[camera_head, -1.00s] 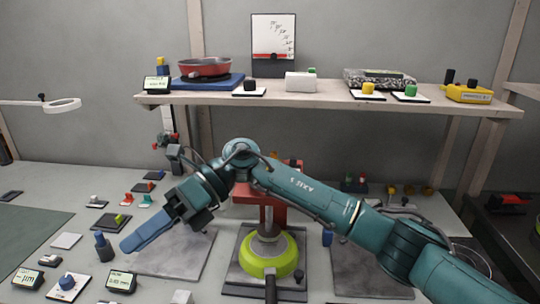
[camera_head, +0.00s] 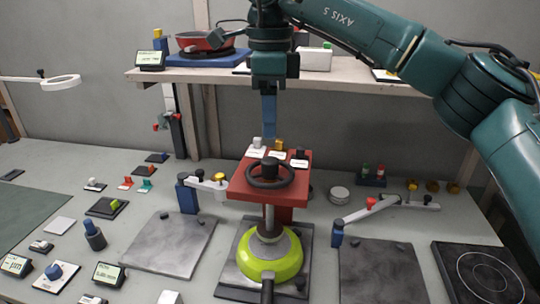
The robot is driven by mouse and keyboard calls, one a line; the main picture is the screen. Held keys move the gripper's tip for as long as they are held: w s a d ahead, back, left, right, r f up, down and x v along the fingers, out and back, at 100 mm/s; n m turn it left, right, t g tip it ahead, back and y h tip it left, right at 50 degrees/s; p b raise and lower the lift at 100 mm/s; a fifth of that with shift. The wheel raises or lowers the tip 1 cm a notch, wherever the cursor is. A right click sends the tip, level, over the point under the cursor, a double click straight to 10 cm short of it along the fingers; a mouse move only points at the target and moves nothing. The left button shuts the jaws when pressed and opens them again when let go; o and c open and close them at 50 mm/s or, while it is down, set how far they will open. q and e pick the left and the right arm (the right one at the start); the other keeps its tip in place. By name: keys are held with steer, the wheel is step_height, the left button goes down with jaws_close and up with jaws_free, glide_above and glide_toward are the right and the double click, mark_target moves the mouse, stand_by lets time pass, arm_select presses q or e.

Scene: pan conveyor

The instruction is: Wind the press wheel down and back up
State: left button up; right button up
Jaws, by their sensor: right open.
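The press is a red block (camera_head: 240,186) with a dark hand wheel (camera_head: 270,173) on top. A metal screw shaft (camera_head: 269,215) runs down from it to a lime-green pan (camera_head: 270,262) on a dark plate. The shaft's lower end sits in the pan. My right gripper (camera_head: 269,135) points straight down above the wheel, with its blue fingers apart from it and slightly behind in the picture. The gripper is open and holds nothing that I can see; the fingers overlap in this view. My left gripper is not in view.
Grey plates (camera_head: 168,247) lie on both sides of the pan. Small swing arms stand left and right of the press. A shelf (camera_head: 190,77) with a red pan (camera_head: 206,43) is behind. A dark hob (camera_head: 482,272) is at the lower right.

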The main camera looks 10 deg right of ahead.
mark_target(270, 159)
step_height(270, 159, down, 8)
steer(key=shift+f, duration=0.2)
steer(key=c, duration=1)
